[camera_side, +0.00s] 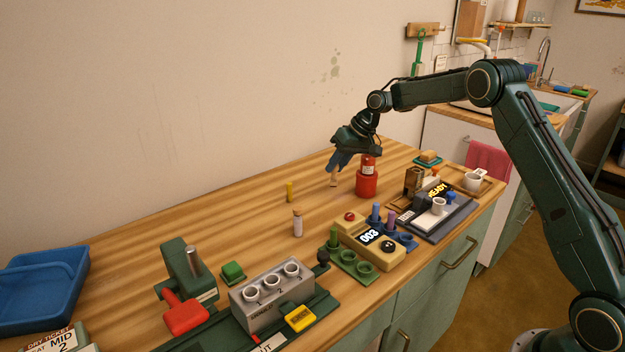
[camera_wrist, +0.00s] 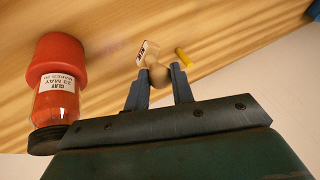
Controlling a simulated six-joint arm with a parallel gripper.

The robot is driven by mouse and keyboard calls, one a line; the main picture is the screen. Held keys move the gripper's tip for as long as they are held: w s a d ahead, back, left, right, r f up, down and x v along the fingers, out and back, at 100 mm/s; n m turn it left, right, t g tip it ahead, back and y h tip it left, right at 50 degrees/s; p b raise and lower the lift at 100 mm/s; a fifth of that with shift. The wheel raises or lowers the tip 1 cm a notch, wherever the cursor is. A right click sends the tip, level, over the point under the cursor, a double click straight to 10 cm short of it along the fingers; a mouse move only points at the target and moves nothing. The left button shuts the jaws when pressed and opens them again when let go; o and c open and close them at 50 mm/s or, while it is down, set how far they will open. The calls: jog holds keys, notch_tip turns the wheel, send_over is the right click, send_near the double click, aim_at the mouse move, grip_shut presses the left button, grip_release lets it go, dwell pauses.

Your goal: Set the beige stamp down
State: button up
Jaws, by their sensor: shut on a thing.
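My gripper (camera_side: 341,160) is over the back of the wooden table, its blue fingers pointing down. It is shut on the beige stamp (camera_side: 334,180), which hangs below the fingertips close to the tabletop; I cannot tell whether its base touches the wood. In the wrist view, the two fingers (camera_wrist: 159,88) close on the round beige knob of the stamp (camera_wrist: 158,73). Its block with a small white label (camera_wrist: 147,50) shows beyond the knob.
A red holder (camera_side: 367,186) with a labelled jar stands just right of my gripper; the jar (camera_wrist: 57,98) is close in the wrist view. Bare wood lies around the stamp.

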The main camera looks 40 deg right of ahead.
jog(key=shift+f, duration=3.35)
jog(key=shift+f, duration=0.15)
jog(key=o, duration=1)
jog(key=v, duration=1.2)
jog(key=shift+r, duration=0.2)
